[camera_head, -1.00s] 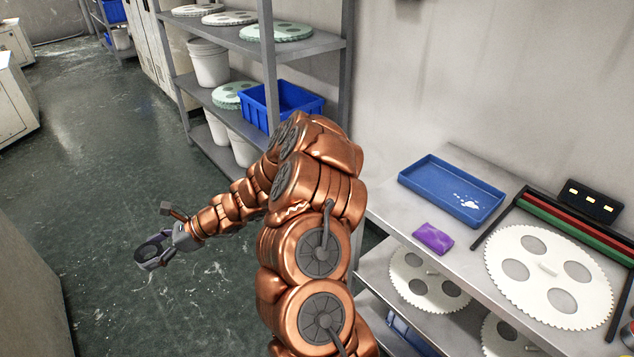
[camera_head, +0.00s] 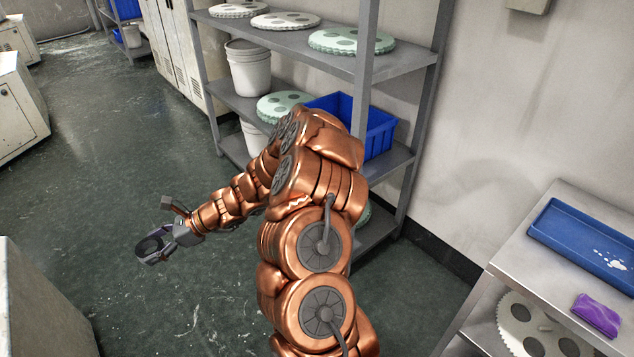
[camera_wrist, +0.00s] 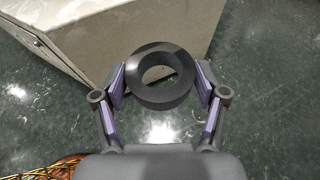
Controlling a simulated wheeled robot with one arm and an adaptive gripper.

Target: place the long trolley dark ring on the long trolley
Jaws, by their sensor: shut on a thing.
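The dark ring (camera_wrist: 179,94) is gripped between the purple-padded fingers of my gripper (camera_wrist: 162,88) in the wrist view. Its hole shows floor and part of a pale cabinet beyond it. In the head view the dark ring (camera_head: 150,246) is at the end of my outstretched arm, and my gripper (camera_head: 160,243) holds it above the open floor at the left. I cannot make out a long trolley in either view.
A grey shelf rack (camera_head: 290,42) holds pale discs, buckets and a blue crate (camera_head: 380,128). A bench (camera_head: 520,232) at right carries a blue tray (camera_head: 585,240) and a purple block (camera_head: 597,315). Pale cabinets stand at left. Dark green floor (camera_head: 110,150) between is clear.

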